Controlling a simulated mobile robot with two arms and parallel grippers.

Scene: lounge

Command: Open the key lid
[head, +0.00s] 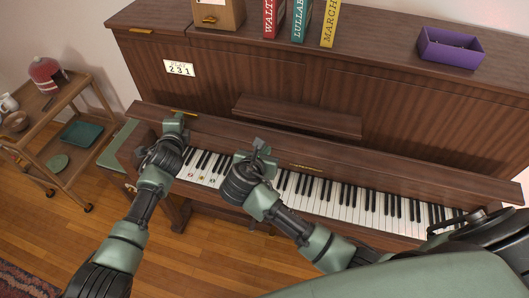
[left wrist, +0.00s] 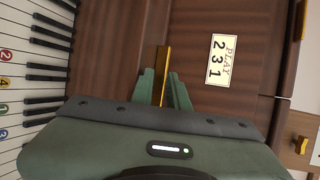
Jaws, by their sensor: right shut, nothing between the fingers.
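The brown upright piano has its keys (head: 345,200) bare. A long wooden board, which looks like the key lid (head: 225,132), slopes up behind them. A brass strip (head: 183,111) lies at the board's left top edge; it also shows in the left wrist view (left wrist: 162,72). My left gripper (head: 174,122) is at the board's left end, close to the strip. In the left wrist view its fingers (left wrist: 165,88) are apart, with the strip showing between them; contact is unclear. My right gripper (head: 262,148) is shut and empty over the keys, left of the middle.
A sign reading PLAY 231 (head: 179,68) is on the front panel. Several left keys carry coloured numbered stickers (head: 190,177). A wooden box (head: 219,13), books (head: 300,18) and a purple tray (head: 450,48) stand on top. A wooden cart (head: 88,150) is at left.

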